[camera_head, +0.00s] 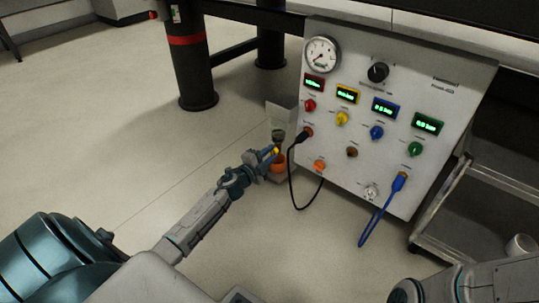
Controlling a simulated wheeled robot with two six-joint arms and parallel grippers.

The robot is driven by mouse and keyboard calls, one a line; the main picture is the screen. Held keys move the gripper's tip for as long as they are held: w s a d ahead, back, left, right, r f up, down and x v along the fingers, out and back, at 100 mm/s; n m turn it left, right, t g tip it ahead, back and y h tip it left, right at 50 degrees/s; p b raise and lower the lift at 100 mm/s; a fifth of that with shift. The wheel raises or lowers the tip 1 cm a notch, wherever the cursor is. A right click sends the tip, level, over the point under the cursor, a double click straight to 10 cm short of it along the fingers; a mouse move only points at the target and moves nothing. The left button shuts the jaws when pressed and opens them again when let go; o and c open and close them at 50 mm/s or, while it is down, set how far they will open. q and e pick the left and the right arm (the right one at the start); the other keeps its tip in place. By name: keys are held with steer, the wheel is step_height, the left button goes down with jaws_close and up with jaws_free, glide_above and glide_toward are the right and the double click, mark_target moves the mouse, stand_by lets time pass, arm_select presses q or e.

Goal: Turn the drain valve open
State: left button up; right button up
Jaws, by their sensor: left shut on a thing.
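A pale bracket (283,112) stands at the left edge of the instrument panel. A small dark fitting (278,135) sits on it above an orange cup (278,168). A small yellow piece (275,150) shows at the fitting, apparently the drain valve's handle. My left gripper (270,154) reaches it from the lower left and is shut on it. The fingers hide most of the valve, so its angle cannot be made out. My right arm shows at the bottom right, but its gripper is out of view.
The white panel (460,80) carries a round gauge (321,54), coloured knobs and lit displays. A black cable (292,190) loops down close to the left gripper. A blue cable (376,222) hangs farther right. A black table leg (190,60) stands behind. The left floor is clear.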

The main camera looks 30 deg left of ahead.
arm_select(q)
steer(key=shift+m, duration=0.4)
steer(key=o, duration=1)
steer(key=shift+f, duration=0.1)
